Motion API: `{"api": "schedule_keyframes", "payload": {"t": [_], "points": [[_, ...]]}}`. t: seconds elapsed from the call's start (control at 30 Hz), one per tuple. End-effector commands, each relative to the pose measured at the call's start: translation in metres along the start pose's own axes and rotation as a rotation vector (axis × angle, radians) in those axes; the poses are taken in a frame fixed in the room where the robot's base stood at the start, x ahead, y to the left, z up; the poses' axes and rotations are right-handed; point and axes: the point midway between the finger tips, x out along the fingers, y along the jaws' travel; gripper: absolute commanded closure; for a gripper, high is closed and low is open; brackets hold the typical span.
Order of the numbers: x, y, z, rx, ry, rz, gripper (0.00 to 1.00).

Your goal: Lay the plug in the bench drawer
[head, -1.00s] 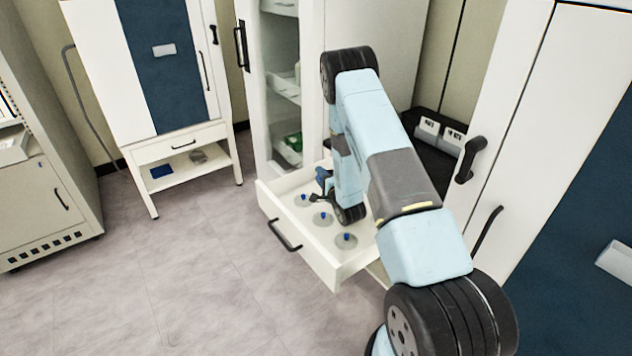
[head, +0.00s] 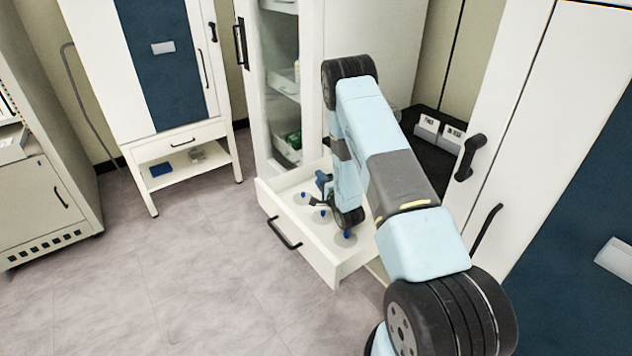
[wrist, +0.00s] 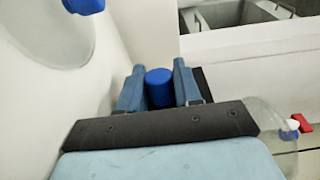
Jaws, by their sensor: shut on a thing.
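In the wrist view a blue cylindrical plug (wrist: 159,88) sits between the two blue-grey fingers of my gripper (wrist: 157,72). The gripper is shut on it. The bench drawer (head: 316,265) is pulled out in the head view, with a dark handle on its front. My gripper (head: 318,197) is low in the drawer's area, close to its inner side. I cannot tell whether the plug touches the drawer floor. The plug is not clear in the head view.
Several clear round pieces with blue knobs lie in the drawer, one near its front corner (head: 346,238). One clear piece (wrist: 60,35) is close at left in the wrist view. A tall open cabinet (head: 275,90) stands behind the drawer. The floor in front is clear.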

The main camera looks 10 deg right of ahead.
Motion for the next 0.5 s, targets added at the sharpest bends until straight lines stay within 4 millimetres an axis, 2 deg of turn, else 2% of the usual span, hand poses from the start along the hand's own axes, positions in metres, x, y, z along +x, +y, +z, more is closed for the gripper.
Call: {"api": "schedule_keyframes", "payload": {"t": [0.03,0.27,0.5], "points": [[0.0001,-0.0002,0.0002,0.000,0.000,0.000,0.64],[0.0002,-0.0003,0.0002,0.000,-0.001,0.000,0.42],[0.0002,-0.0007,0.0002,-0.001,-0.001,0.000,0.41]]}}
